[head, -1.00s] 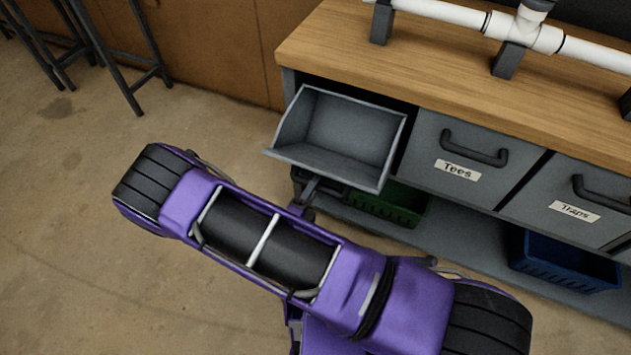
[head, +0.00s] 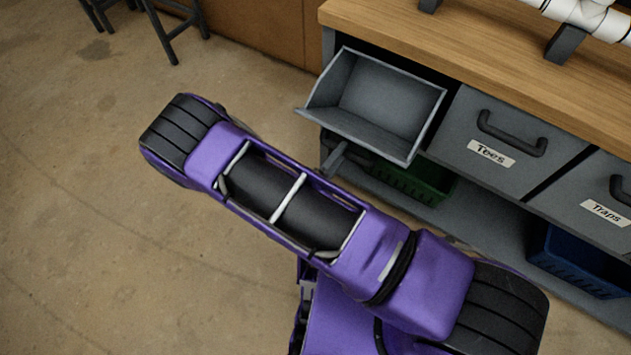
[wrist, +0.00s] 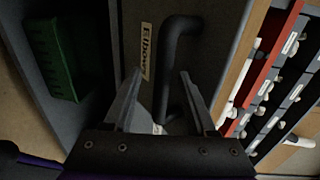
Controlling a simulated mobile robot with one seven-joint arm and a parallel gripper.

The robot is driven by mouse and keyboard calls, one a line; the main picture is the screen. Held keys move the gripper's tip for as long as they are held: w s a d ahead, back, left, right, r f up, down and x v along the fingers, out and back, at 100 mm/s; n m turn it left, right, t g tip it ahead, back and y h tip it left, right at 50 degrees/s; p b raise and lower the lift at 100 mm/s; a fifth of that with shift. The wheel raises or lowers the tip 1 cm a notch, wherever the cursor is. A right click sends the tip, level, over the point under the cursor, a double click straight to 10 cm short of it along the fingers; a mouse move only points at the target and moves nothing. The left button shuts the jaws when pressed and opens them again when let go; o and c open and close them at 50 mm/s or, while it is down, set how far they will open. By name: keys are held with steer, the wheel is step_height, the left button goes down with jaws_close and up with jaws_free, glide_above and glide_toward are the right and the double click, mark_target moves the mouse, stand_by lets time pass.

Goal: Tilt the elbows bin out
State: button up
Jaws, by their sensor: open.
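The elbows bin (head: 385,105) is the grey bin at the left end of the bench in the head view. It is tilted out, with its empty-looking inside facing up. Its front, with the "Elbows" label and a dark bar handle (wrist: 181,32), shows close up in the wrist view. My gripper (wrist: 161,75) is open, with one finger on each side of the handle in the picture. I cannot tell whether either finger touches it. In the head view a small part of my gripper shows below the bin's front, and my purple arm hides some of the surroundings.
The closed Tees bin (head: 510,140) and Traps bin (head: 598,200) are to the right under the wooden bench top (head: 470,50). A green crate (head: 415,183) and a blue crate (head: 575,262) sit on the low shelf. The floor at left is clear; stool legs stand behind.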

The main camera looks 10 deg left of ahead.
steer(key=v, duration=1.5)
steer(key=shift+s+p, duration=0.2)
steer(key=shift+p, duration=0.15)
